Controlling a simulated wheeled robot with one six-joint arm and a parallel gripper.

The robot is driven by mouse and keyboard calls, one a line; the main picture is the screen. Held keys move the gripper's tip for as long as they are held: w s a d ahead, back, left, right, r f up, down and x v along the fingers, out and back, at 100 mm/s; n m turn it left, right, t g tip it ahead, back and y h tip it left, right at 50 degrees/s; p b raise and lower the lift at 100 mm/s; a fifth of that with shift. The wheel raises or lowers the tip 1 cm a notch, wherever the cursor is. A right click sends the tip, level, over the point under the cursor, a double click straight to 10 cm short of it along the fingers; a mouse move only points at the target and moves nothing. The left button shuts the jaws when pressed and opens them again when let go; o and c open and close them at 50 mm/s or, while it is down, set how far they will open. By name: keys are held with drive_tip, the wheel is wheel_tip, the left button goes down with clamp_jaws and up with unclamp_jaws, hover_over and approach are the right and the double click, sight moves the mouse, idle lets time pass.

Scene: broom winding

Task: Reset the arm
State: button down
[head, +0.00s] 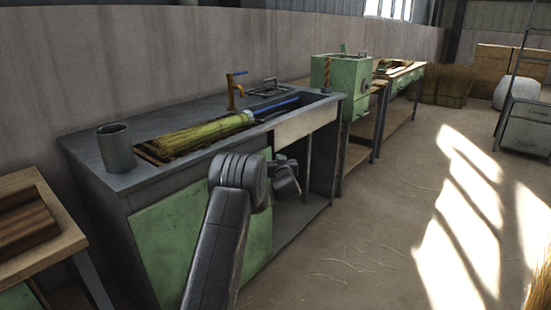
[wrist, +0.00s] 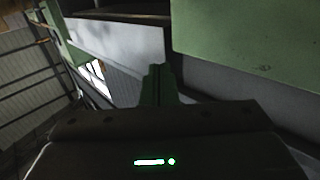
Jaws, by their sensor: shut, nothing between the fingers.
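My arm (head: 225,225) is folded in front of the workbench in the head view, with its end (head: 287,180) close to the open space under the bench top. My gripper's fingers (wrist: 158,85) show as a dark upright shape in the middle of the wrist view. They are together, with nothing seen between them. The fingertips cannot be made out in the head view.
A grey workbench (head: 85,148) with green panels (head: 190,235) holds a straw broom (head: 205,132) in its sunken top, a grey metal cup (head: 116,147) and a brass tap (head: 233,92). A green machine (head: 340,85) stands beyond. Floor (head: 370,230) at right is open.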

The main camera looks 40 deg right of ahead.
drive_tip(key=s+d+p, duration=0.1)
drive_tip(key=s+d, duration=0.1)
drive_tip(key=s, duration=0.6)
drive_tip(key=shift+f, duration=0.15)
